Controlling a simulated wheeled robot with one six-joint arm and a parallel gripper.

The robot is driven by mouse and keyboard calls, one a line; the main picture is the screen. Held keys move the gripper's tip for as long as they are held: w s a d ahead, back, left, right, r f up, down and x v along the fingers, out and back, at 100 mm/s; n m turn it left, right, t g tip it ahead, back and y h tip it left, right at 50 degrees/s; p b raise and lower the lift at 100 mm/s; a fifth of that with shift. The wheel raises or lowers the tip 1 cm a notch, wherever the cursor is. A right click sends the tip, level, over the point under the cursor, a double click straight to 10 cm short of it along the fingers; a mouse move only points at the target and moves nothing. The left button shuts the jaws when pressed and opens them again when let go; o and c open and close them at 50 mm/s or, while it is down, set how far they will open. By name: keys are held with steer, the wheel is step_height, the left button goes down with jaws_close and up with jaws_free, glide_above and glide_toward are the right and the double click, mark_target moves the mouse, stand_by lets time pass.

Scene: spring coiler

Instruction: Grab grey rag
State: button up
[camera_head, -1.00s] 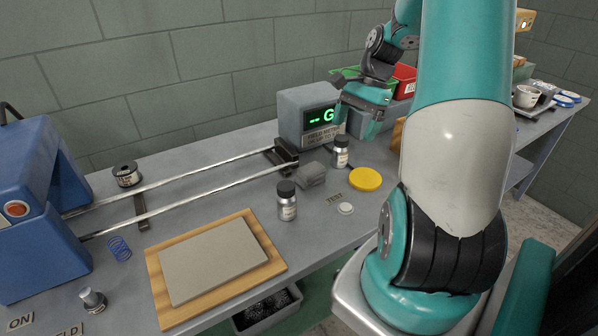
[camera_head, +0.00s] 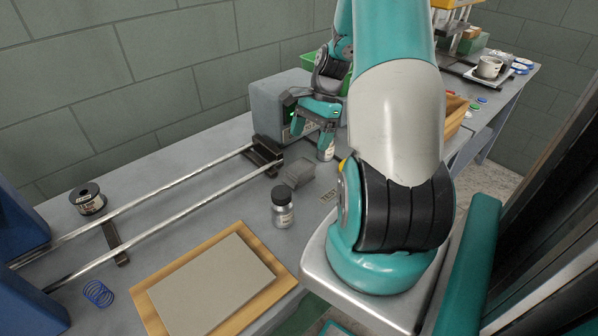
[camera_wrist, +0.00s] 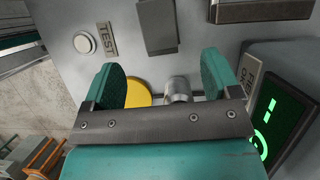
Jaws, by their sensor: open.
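The grey rag (camera_head: 299,172) is a small folded grey block on the bench, beside the end of the metal rails. It also shows at the top of the wrist view (camera_wrist: 158,27), beyond the fingertips. My gripper (camera_head: 312,133) is open and empty, in front of the grey meter box and to the right of and behind the rag. In the wrist view my two teal fingers (camera_wrist: 162,72) are spread apart, with a small bottle (camera_wrist: 178,90) and a yellow lid (camera_wrist: 138,93) showing between them. The rag is apart from the fingers.
A dark-capped bottle (camera_head: 282,207) stands just in front of the rag. The meter box (camera_head: 270,97) stands behind my gripper. The rails (camera_head: 190,200) end left of the rag. A wooden board with a grey pad (camera_head: 218,285) lies at the front.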

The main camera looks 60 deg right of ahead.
mark_target(301, 166)
steer(key=p+x, duration=0.1)
steer(key=x, duration=0.8)
steer(key=shift+a, duration=0.2)
steer(key=c, duration=1)
